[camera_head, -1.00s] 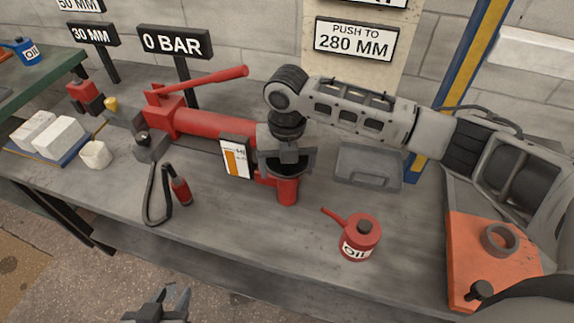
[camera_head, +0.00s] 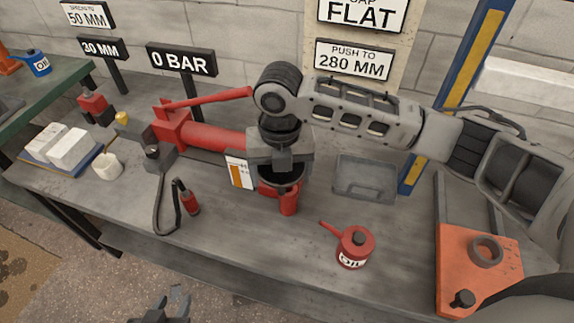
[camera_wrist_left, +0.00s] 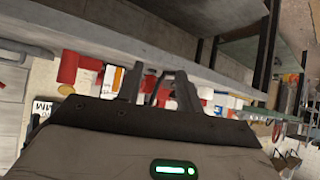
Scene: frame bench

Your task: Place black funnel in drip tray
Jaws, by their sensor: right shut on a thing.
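The black funnel (camera_head: 283,179) is dark and partly hidden under my right gripper (camera_head: 281,166) in the head view. The right gripper is shut on it, just above or at the red pump's upright cylinder (camera_head: 288,203); I cannot tell whether its spout is inside. The drip tray (camera_head: 365,178) is a shallow grey tray lying on the bench to the right of the gripper, and it looks empty. My left gripper (camera_head: 168,304) is open and empty in front of the bench. Its spread fingers also show in the left wrist view (camera_wrist_left: 158,85).
A red oil can (camera_head: 355,247) stands in front of the drip tray. The red pump body (camera_head: 212,138) and lever lie left of the funnel, with a black hose (camera_head: 160,205). An orange plate with a ring (camera_head: 480,270) lies at right. Bench (camera_head: 240,245) is clear in front.

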